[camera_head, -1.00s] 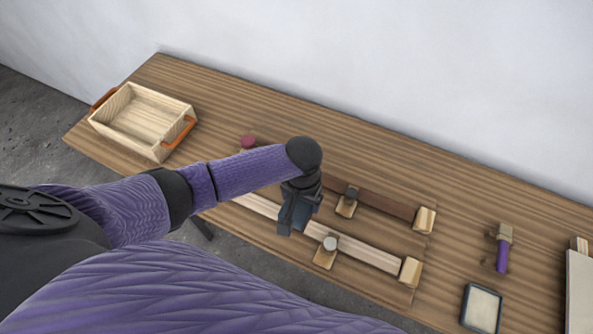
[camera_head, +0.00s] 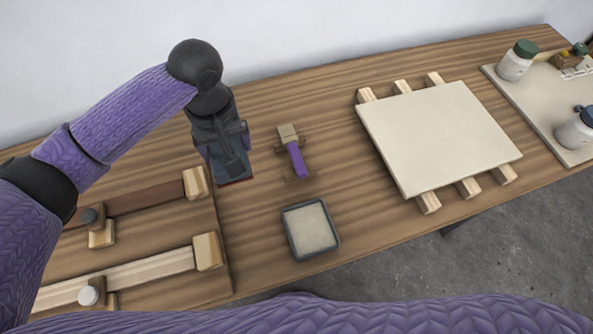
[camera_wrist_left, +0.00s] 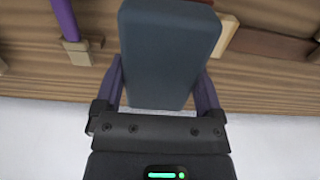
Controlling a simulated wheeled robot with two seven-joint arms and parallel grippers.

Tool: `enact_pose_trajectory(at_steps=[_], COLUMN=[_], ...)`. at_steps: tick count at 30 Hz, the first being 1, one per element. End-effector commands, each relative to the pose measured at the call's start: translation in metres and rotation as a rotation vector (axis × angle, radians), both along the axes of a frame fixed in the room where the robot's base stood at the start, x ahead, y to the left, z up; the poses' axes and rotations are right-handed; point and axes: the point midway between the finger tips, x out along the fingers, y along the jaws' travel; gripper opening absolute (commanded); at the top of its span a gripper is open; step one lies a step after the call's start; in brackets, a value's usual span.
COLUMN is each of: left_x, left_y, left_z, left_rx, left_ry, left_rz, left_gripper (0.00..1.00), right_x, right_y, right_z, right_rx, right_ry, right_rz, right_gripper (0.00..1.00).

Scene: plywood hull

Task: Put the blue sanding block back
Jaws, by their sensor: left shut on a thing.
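The sanding block (camera_wrist_left: 168,50) is a dark slate-blue block with rounded corners. It fills the middle of the left wrist view between the two fingers. My left gripper (camera_head: 226,158) is shut on it. In the head view the block (camera_head: 235,173) is mostly hidden by the gripper, and a thin reddish lower edge shows. The gripper points down above the table, just right of the clamped wooden strips and left of the purple-handled tool. A shallow dark-rimmed tray (camera_head: 288,237) with a pale, empty inside lies to the front right of the gripper. My right gripper is not in view.
The purple-handled tool (camera_head: 296,158) lies just right of the gripper. Wooden strips with end blocks (camera_head: 207,251) are at the left. A pale panel (camera_head: 440,135) rests on wooden battens further right. Jars (camera_head: 516,62) stand on a board at the far right.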

Motion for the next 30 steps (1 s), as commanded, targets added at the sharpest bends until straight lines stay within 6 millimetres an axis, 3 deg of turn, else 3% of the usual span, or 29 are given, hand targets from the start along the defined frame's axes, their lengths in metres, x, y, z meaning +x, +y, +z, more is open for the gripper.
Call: enact_pose_trajectory(at_steps=[5,17,27,28,30], left_x=[0.0,0.0,-0.001,-0.001,-0.001], left_y=[0.001,0.001,0.001,0.001,0.001], left_z=[-0.016,-0.101,-0.102,-0.102,-0.102], left_rx=[0.006,0.007,0.005,0.005,0.005], left_ry=[0.004,0.003,0.001,0.001,0.0], left_rz=[0.012,0.011,0.01,0.009,0.009], left_gripper=[0.24,0.24,0.24,0.94,1.0], right_x=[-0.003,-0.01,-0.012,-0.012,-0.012], right_y=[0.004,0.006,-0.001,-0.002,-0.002], right_z=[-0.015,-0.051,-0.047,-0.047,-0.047], right_rx=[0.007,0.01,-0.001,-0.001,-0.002], right_ry=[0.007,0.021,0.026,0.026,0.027], right_rz=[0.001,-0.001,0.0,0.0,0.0], right_gripper=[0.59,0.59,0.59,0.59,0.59])
